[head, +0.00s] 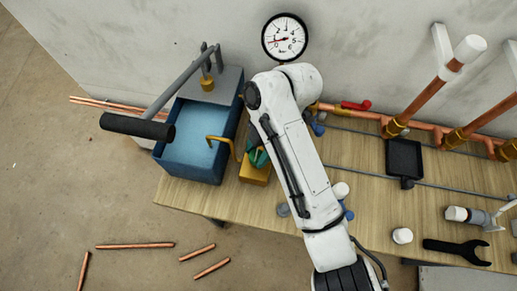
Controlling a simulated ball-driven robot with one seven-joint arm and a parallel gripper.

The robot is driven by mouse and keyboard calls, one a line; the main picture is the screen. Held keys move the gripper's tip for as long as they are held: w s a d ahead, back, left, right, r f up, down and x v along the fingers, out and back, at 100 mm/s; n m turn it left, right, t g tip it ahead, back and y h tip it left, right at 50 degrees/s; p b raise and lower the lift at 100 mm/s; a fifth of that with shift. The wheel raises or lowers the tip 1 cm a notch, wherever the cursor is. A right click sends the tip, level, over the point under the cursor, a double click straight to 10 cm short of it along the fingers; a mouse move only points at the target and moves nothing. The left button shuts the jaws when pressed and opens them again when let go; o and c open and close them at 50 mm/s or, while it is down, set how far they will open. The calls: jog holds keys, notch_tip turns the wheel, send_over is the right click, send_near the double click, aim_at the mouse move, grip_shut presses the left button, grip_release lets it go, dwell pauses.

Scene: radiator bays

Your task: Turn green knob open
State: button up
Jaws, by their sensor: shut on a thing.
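My white arm crosses the middle of the head view and bends at its top, in front of the wall. My gripper is not visible; the arm hides that area, so what it touches cannot be seen. A small green thing (258,157) shows at the arm's left edge, over a yellow block (254,174) on the bench. It is partly covered, and I cannot tell whether it is the green knob or how it is turned.
A blue tank (190,156) with a black-gripped lever (138,126) stands left. Copper pipes (420,103) and a red handle (356,105) are behind right. A black tray (404,158) and wrench (457,251) lie on the wooden bench (370,185). A gauge (285,37) hangs above.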

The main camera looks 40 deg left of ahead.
jog(key=o, duration=1)
jog(key=shift+o, duration=0.2)
jog(key=a+p+v, duration=0.1)
jog(key=v, duration=0.9)
jog(key=shift+w+d+r+p, duration=0.2)
jog(key=shift+d+r+p, duration=0.15)
jog(key=shift+d, duration=0.15)
